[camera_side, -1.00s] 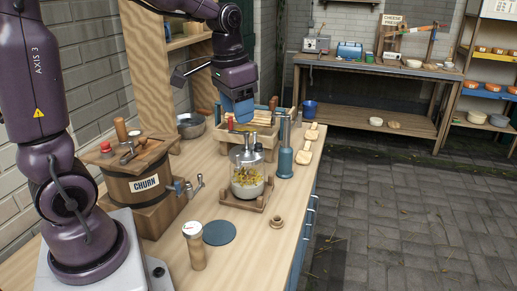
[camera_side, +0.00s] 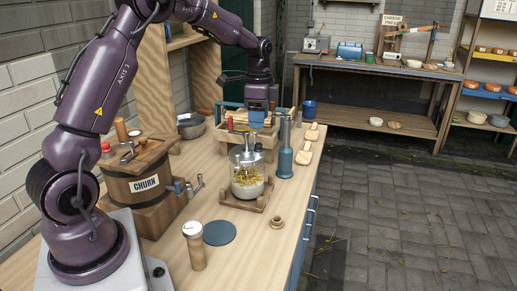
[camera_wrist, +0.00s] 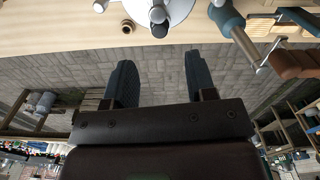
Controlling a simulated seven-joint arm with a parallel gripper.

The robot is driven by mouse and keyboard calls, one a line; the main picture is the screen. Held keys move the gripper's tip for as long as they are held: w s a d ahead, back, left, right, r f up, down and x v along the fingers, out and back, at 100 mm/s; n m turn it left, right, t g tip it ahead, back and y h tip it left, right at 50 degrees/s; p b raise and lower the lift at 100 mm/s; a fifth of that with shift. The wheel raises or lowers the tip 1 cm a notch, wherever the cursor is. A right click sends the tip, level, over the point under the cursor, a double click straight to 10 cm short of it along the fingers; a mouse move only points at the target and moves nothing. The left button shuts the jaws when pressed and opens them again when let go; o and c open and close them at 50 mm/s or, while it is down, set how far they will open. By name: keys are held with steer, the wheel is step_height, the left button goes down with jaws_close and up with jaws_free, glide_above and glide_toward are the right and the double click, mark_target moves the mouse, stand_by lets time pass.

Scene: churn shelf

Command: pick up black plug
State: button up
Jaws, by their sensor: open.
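A small dark knob-like piece, which looks like the black plug (camera_side: 258,147), shows just right of the glass jar's neck in the side view. Its lower part is hidden. In the wrist view a small black end (camera_wrist: 160,31) sits near the top edge beside grey cylinders; I cannot tell for sure that it is the same piece. My gripper (camera_side: 257,122) hangs over the back of the workbench, above and behind the glass jar (camera_side: 247,178). In the wrist view my gripper (camera_wrist: 159,68) has its two dark fingers wide apart with nothing between them.
A blue-grey cylinder (camera_side: 285,160) stands right of the jar, close to my gripper. A wooden rack (camera_side: 236,122) is behind. The churn barrel (camera_side: 145,185), a shaker (camera_side: 194,247) and a blue disc (camera_side: 219,233) stand nearer. The bench front right is mostly clear.

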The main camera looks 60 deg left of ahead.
mark_target(259, 144)
step_height(259, 144, down, 8)
steer(key=shift+r, duration=0.25)
steer(key=shift+c, duration=0.5)
jaws_close()
